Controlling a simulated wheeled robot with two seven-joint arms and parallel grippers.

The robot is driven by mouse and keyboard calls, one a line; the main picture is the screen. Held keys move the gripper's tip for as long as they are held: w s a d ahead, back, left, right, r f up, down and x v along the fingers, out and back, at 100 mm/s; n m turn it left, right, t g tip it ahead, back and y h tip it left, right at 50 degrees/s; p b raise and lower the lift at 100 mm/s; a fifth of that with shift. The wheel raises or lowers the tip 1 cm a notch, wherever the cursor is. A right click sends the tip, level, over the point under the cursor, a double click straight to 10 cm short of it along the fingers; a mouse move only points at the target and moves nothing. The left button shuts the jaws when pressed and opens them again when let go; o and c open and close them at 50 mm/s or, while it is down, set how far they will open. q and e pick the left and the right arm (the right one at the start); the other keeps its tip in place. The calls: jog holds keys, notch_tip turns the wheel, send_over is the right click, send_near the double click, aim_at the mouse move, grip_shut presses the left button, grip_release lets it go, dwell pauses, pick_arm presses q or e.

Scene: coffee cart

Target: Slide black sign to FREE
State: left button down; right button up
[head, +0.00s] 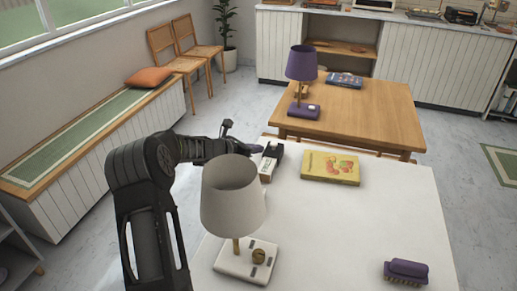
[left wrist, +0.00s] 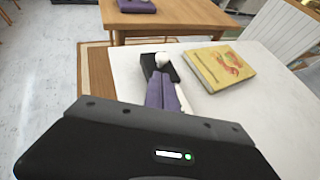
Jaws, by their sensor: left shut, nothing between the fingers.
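The black sign (head: 277,151) is a small block with a black top and a white label face, at the far left edge of the white table (head: 330,220). In the left wrist view it shows as a black block (left wrist: 149,66) with a pale knob (left wrist: 161,59) on it. My left gripper (head: 260,149) is shut and empty, with its tips right at the sign's left side. In the left wrist view the purple fingers (left wrist: 160,76) overlap the near part of the sign; I cannot tell if they touch it. The word on the sign is too small to read. My right gripper is out of view.
A yellow book (head: 330,167) lies right of the sign. A lamp with a pale shade (head: 232,200) stands near my left arm. A purple brush-like object (head: 406,272) lies at the front right. A wooden table (head: 365,105) with a purple lamp (head: 301,65) stands behind. The white table's middle is clear.

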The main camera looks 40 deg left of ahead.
pick_arm(q)
jog(key=v, duration=0.9)
jog(key=shift+b, duration=0.3)
